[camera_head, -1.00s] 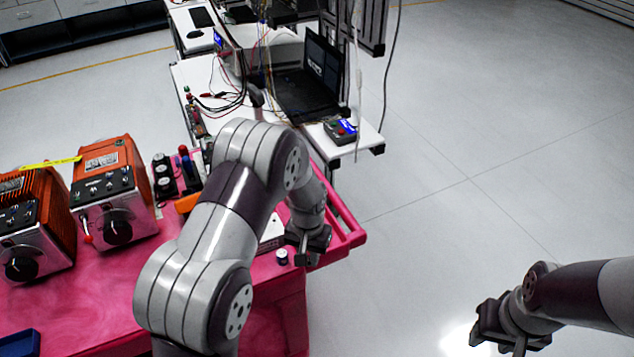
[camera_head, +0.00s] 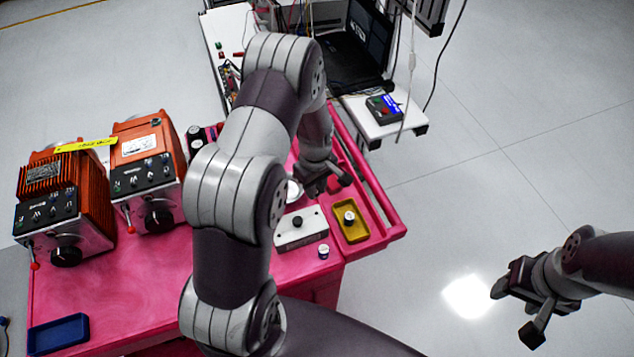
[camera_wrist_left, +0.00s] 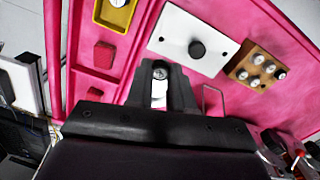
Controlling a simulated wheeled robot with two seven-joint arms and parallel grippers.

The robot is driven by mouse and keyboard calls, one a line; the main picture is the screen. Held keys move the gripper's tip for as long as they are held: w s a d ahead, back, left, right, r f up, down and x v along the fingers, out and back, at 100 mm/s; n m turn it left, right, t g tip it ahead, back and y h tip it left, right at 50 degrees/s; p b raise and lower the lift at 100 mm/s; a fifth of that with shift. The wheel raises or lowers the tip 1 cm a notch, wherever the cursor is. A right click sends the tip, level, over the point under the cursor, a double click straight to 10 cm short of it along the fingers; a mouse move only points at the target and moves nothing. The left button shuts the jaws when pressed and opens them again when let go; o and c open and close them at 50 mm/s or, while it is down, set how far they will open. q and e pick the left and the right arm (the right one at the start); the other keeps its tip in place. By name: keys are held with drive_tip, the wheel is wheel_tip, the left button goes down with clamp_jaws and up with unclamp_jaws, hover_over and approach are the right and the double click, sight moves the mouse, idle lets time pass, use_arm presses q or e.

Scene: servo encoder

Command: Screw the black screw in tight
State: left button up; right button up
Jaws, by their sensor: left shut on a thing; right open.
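A white box (camera_head: 293,238) on the pink table has a round black knob-like piece, possibly the black screw (camera_head: 297,221), on its top. In the left wrist view the white plate (camera_wrist_left: 170,36) and the black piece (camera_wrist_left: 197,49) lie beyond the fingers, to the right, apart from them. My left gripper (camera_head: 326,183) is above the table behind the box. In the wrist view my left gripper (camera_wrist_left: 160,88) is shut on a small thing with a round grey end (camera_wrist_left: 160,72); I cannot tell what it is. My right gripper (camera_head: 515,290) is open and empty over the floor.
A yellow tray (camera_head: 362,238) holding a small round piece (camera_head: 349,217) stands right of the box. A small cylinder (camera_head: 323,251) stands in front. A brown block with metal pieces (camera_wrist_left: 243,72) shows in the wrist view. Two orange machines (camera_head: 147,150) stand left. The front middle is clear.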

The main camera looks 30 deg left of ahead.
use_arm(q)
drive_tip(key=shift+f, duration=0.45)
drive_tip(key=shift+s+d+f+b, duration=0.4)
drive_tip(key=shift+f+b, duration=0.15)
drive_tip(key=shift+b, duration=0.4)
drive_tip(key=shift+w+a+f+b, duration=0.15)
drive_tip(key=shift+f+b, duration=0.2)
drive_tip(key=shift+f, duration=0.2)
drive_tip(key=shift+w+a+f+b, duration=0.1)
drive_tip(key=shift+f+b, duration=0.25)
drive_tip(key=shift+f, duration=0.45)
drive_tip(key=shift+s+d+f+b, duration=0.15)
drive_tip(key=shift+f+b, duration=0.6)
drive_tip(key=shift+b, duration=0.15)
